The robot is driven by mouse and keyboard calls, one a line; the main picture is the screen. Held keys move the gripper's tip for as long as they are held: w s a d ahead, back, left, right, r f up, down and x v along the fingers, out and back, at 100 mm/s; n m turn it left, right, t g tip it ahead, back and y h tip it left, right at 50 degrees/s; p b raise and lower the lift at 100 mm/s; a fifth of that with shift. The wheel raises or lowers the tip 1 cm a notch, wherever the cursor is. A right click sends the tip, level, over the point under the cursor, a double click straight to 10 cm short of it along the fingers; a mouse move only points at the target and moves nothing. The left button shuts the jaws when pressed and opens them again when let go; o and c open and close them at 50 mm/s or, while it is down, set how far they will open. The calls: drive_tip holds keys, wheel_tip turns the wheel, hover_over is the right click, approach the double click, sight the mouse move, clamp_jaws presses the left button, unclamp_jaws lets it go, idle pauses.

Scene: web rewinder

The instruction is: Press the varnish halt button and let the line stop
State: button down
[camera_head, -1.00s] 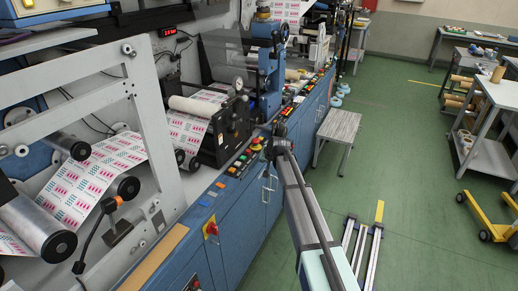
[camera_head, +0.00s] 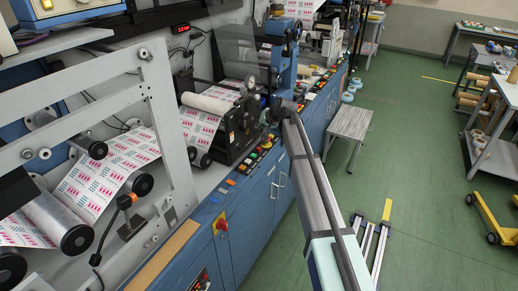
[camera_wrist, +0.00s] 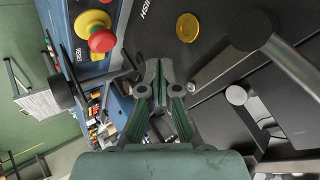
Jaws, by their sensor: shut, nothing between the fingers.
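In the wrist view a yellow round button (camera_wrist: 187,27) sits on a dark panel, beside partly cut-off white lettering ending in "NISH". A red mushroom button (camera_wrist: 101,38) on a yellow base stands at upper left, close to a "RESET" label. My gripper (camera_wrist: 160,68) is shut and empty. In the picture its tips are below and left of the yellow button, with no visible contact. In the head view my arm reaches to the black unit on the line, and its wrist (camera_head: 283,108) hides the fingers.
Printed web (camera_head: 105,170) runs over rollers on the left. A small grey table (camera_head: 350,123) stands on the open green floor.

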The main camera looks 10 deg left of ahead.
sight(260, 149)
drive_tip(key=shift+f, duration=0.15)
drive_tip(key=shift+f+b, duration=1.75)
drive_tip(key=shift+f, duration=2.65)
drive_tip(key=shift+f+b, duration=0.65)
drive_tip(key=shift+f, duration=0.15)
drive_tip(key=shift+r, duration=0.1)
drive_tip(key=shift+r+p, duration=0.3)
drive_tip(key=shift+r, duration=0.55)
